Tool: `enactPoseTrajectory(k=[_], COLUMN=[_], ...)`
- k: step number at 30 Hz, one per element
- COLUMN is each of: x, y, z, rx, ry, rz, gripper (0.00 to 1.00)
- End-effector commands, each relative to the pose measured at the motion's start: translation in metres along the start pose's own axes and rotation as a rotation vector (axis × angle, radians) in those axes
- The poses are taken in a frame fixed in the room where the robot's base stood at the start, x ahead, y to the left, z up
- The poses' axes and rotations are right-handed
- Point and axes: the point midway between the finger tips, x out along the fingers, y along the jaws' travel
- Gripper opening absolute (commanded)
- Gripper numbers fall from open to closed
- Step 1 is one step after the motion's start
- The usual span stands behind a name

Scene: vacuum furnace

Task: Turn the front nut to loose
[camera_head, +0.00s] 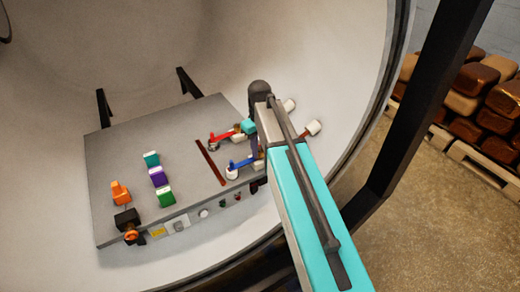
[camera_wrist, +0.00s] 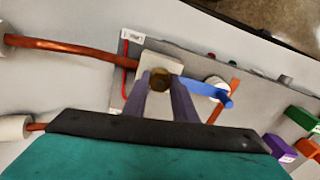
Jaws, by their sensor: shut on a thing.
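The front nut (camera_wrist: 160,79) is a round brass-brown piece at the pale block (camera_wrist: 174,63) in the wrist view. My gripper (camera_wrist: 164,88) reaches it with two grey-purple fingers, one on each side, and is shut on it. A blue lever (camera_wrist: 205,87) extends right from beside the nut to a white round piece (camera_wrist: 215,82). In the head view the blue lever (camera_head: 241,163) shows left of my arm, with a red lever (camera_head: 221,135) behind it. My arm hides the nut there.
Copper rods (camera_wrist: 70,50) with white ends lie left in the wrist view. A grey plate (camera_head: 120,160) carries orange (camera_head: 120,193), teal (camera_head: 151,159), purple (camera_head: 158,177) and green (camera_head: 166,197) blocks. The round furnace wall (camera_head: 340,60) surrounds it. A pallet of brown blocks (camera_head: 490,95) stands outside.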

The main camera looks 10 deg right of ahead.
Motion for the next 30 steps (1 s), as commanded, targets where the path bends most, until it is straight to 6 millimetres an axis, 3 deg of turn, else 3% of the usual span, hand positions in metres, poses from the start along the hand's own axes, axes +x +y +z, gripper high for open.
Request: enactPoseTrajectory(k=[15,30], x=[-0.0009,-0.001], y=[0.0006,0.0009], z=[-0.0006,-0.0006], rx=[-0.341,-0.386], ry=[0.001,0.002], rz=[0.001,0.002], gripper=[0.03,0.03])
